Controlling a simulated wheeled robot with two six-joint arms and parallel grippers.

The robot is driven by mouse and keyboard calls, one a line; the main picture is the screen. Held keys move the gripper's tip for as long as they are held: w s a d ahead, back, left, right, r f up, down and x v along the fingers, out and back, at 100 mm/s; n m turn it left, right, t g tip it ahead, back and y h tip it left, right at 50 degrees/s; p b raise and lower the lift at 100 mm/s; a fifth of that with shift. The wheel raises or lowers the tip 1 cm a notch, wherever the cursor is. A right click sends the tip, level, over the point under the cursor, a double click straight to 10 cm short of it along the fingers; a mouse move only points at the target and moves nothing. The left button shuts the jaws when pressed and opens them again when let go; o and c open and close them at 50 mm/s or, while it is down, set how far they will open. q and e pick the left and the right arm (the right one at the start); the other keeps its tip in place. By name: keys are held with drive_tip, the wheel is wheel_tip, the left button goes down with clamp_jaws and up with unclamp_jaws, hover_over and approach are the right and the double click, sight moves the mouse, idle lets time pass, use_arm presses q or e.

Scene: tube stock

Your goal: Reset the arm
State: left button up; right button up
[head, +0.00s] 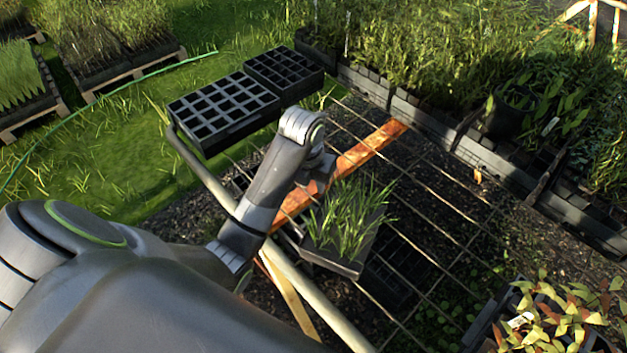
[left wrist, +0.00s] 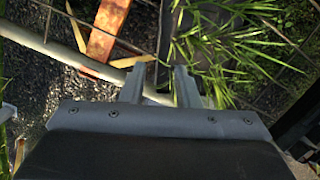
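My left arm (head: 268,180) reaches in from the left in the head view, over a wire-mesh bench. Its gripper (left wrist: 158,88) points down, with its two fingers apart in the left wrist view. A dark tray of grassy seedlings (head: 335,263) sits on the mesh just beside the gripper. In the left wrist view the seedlings (left wrist: 215,45) are ahead and to the right, and the tray's dark side edge lines up with the gap between the fingers. I cannot tell whether the fingers touch it. My right gripper is in neither view.
Two empty black cell trays (head: 222,108) (head: 284,70) stand at the bench's far left. A rusty orange bar (head: 370,147) and a pale rail (head: 315,300) run by the mesh. Potted plants (head: 560,315) fill the lower right. Crates of plants (head: 450,40) line the back. The right-hand mesh is bare.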

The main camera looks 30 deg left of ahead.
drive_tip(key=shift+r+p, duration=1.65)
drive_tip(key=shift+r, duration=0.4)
